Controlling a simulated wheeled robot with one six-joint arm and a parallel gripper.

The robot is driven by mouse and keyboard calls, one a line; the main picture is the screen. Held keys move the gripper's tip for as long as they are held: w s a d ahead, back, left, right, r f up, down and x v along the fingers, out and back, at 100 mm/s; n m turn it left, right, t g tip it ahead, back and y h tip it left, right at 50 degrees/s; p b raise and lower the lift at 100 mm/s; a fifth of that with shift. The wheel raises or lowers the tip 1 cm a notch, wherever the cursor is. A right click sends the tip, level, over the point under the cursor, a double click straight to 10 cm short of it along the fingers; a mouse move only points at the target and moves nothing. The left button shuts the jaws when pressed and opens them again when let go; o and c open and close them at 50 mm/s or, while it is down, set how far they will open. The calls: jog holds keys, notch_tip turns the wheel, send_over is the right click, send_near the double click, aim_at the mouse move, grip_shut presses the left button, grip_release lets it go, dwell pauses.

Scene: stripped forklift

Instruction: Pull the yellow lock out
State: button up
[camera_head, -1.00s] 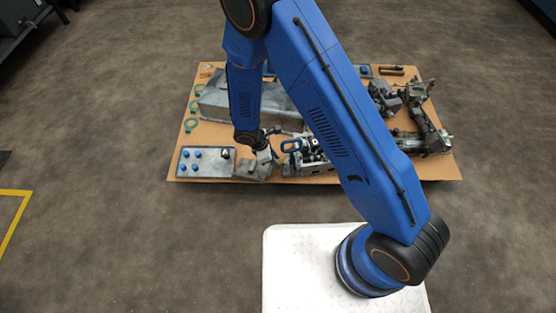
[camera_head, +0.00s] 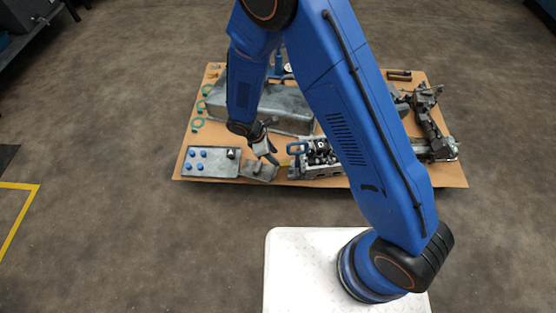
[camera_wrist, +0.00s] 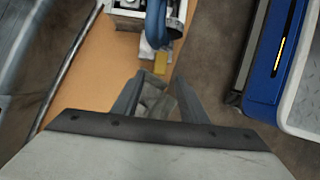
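A small yellow piece, which looks like the yellow lock (camera_wrist: 160,63), shows in the wrist view below a blue curved hose (camera_wrist: 157,22) and beside a pale grey part. In the head view my gripper (camera_head: 271,153) hangs over the left part of the board, above a grey block (camera_head: 259,171) and left of the blue loop (camera_head: 297,147) on the metal unit.
The brown board (camera_head: 450,173) lies on the floor. It holds a tray (camera_head: 217,171) with several blue caps, a big grey cover (camera_head: 285,108), green rings (camera_head: 198,123) and the metal unit (camera_head: 316,171). My arm hides the board's middle right.

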jog(key=v, duration=1)
jog(key=shift+r, duration=0.15)
jog(key=shift+a, duration=0.15)
jog(key=d+r+m+y, duration=0.3)
jog(key=d+r+m, duration=0.6)
jog(key=d+r, duration=1.35)
jog(key=s+d+r+m+t, duration=0.2)
jog(key=s+d+r+m, duration=0.3)
jog(key=s, duration=0.4)
jog(key=s+d+r+m+t+y, duration=0.1)
jog(key=s+d+r+m, duration=0.4)
jog(key=s, duration=0.5)
jog(key=d+r+t, duration=0.1)
jog(key=d+r, duration=0.1)
jog(key=d, duration=0.1)
jog(key=shift+s+d+m, duration=0.15)
jog(key=shift+s+m, duration=0.05)
jog(key=shift+m, duration=0.2)
jog(key=shift+c, duration=0.6)
